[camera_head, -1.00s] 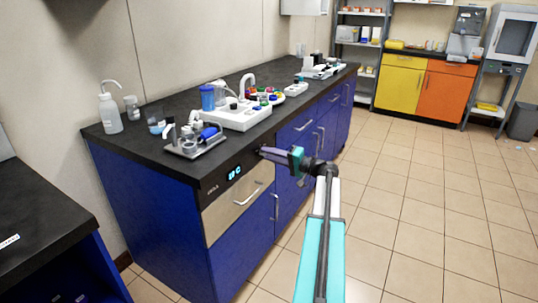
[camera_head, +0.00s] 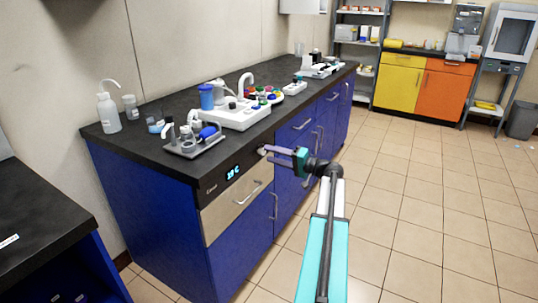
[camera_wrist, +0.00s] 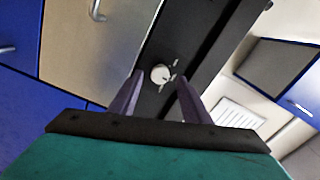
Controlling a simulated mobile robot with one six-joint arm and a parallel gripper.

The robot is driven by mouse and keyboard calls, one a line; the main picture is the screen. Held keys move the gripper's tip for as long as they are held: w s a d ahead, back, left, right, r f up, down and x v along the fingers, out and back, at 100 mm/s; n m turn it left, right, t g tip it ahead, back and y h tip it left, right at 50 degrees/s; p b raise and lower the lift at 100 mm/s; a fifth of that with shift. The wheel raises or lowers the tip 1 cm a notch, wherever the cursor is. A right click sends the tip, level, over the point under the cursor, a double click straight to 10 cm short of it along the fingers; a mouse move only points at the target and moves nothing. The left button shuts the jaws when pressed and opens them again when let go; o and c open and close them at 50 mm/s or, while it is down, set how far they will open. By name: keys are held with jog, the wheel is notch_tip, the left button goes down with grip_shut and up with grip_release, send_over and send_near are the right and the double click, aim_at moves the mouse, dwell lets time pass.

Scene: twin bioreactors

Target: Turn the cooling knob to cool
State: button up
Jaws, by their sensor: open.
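The cooling knob (camera_wrist: 160,74) is a round, pale dial on a black panel (camera_wrist: 178,50), with small marks around it. In the wrist view it lies between and just beyond the fingertips of my gripper (camera_wrist: 161,82). My gripper is open, with one purple finger on each side of the knob and no visible contact. In the head view my gripper (camera_head: 267,153) reaches the panel at the right end of the control strip. The lit display (camera_head: 233,172) shows a cyan reading on that strip. The knob's pointer direction is hard to tell.
A black worktop (camera_head: 165,100) with several lab items overhangs the panel. A steel drawer (camera_head: 228,213) with a bar handle sits below it. The blue cabinet (camera_head: 150,220) carries more handles to the right. The tiled floor (camera_head: 420,200) on the right is clear.

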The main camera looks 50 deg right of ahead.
jog(key=v, duration=1.1)
jog(key=shift+s+p, duration=0.35)
jog(key=shift+p, duration=0.05)
jog(key=shift+f, duration=0.1)
